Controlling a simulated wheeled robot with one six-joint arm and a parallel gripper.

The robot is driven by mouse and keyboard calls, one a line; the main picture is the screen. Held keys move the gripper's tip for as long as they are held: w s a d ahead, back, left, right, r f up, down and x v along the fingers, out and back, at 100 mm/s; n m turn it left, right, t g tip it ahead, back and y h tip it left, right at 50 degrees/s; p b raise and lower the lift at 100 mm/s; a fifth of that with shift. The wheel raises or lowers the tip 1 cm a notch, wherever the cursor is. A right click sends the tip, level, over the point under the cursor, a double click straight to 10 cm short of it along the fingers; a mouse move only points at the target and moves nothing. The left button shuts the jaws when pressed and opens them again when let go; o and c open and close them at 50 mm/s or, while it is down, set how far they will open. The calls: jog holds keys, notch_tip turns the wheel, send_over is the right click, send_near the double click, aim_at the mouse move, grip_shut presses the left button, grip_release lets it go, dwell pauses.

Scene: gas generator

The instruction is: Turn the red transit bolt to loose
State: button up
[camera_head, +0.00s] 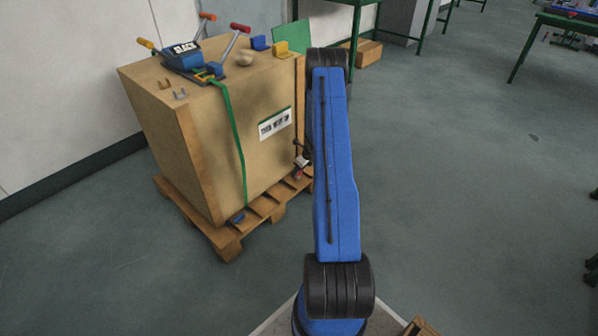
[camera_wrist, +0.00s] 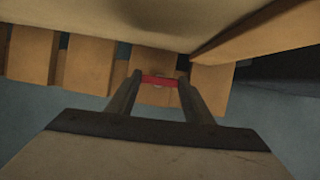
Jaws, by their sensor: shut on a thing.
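The red transit bolt (camera_wrist: 158,82) shows in the wrist view as a short red bar between my fingertips, in front of a wooden pallet block. My gripper (camera_wrist: 159,78) is shut on it, one dark finger at each end. In the head view a bit of red (camera_head: 298,173) shows low at the right side of the crate, by the pallet. My blue arm stands in front of that area and hides most of my gripper there. The bolt's loose or tight marking cannot be seen.
A large wooden crate (camera_head: 213,150) stands on a pallet (camera_head: 225,236) by the wall. A green strap (camera_head: 236,140) runs down its front from a blue tool marked SLACK (camera_head: 183,56). Green tables (camera_head: 555,22) stand at the back right.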

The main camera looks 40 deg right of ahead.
jog(key=n+y, duration=0.1)
jog(key=n, duration=0.2)
jog(key=n+g+y, duration=0.1)
jog(key=n, duration=0.2)
jog(key=shift+w+d, duration=0.1)
jog(key=shift+d, duration=0.1)
jog(key=n+y, duration=0.1)
jog(key=n, duration=0.3)
jog(key=shift+w+d+g, duration=0.1)
jog(key=shift+g, duration=0.3)
jog(key=shift+n+g+y, duration=0.3)
jog(key=shift+n+g, duration=0.4)
jog(key=shift+n, duration=1.1)
jog(key=o, duration=1.1)
jog(key=shift+w, duration=0.1)
jog(key=shift+c, duration=0.2)
